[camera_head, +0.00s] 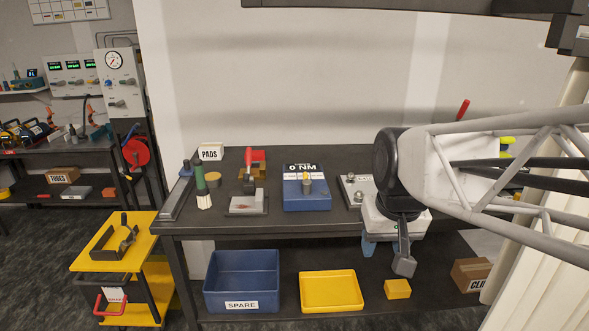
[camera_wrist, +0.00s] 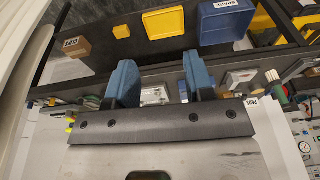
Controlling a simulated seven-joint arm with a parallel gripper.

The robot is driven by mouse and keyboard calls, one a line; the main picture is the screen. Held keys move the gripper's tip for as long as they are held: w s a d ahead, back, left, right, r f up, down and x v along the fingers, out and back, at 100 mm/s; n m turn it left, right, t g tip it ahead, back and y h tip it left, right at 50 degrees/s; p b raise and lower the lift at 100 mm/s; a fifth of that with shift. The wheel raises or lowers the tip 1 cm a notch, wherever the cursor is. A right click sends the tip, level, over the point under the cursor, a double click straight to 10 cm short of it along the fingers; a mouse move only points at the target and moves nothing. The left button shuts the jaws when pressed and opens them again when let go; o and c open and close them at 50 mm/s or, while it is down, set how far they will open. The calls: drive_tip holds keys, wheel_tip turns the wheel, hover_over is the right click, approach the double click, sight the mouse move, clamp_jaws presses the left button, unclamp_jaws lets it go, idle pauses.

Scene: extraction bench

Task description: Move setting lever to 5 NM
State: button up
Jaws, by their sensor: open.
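A blue box (camera_head: 306,199) stands on the dark bench, with a display on its top back edge reading "0 NM". A small yellowish knob or lever (camera_head: 307,184) stands up on the box; its exact pointing is too small to tell. My gripper (camera_head: 390,252) hangs to the right of the box, in front of the bench's edge and apart from the box. In the wrist view its two blue fingers (camera_wrist: 160,70) are spread with nothing held between them. A blue sliver that looks like the box (camera_wrist: 183,91) shows beside one finger.
A metal plate with bolts (camera_head: 352,190) lies right of the box, partly behind my arm. A red-handled clamp (camera_head: 247,180) and green-handled brush (camera_head: 201,182) stand left. Below are a blue SPARE bin (camera_head: 242,289), yellow tray (camera_head: 330,292) and yellow block (camera_head: 397,288).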

drive_tip(key=w+a+r, duration=0.2)
drive_tip(key=w+r, duration=0.1)
drive_tip(key=w, duration=1.1)
drive_tip(key=g+y, duration=0.2)
approach(306, 174)
drive_tip(key=f, duration=0.1)
drive_tip(key=shift+a+f, duration=0.15)
drive_tip(key=shift+f, duration=0.15)
drive_tip(key=shift+f, duration=0.1)
drive_tip(key=shift+a+f, duration=0.25)
drive_tip(key=shift+f, duration=1)
drive_tip(key=shift+a+f, duration=0.25)
drive_tip(key=shift+f, duration=1)
drive_tip(key=shift+a+f, duration=0.25)
drive_tip(key=shift+f, duration=1)
clamp_jaws()
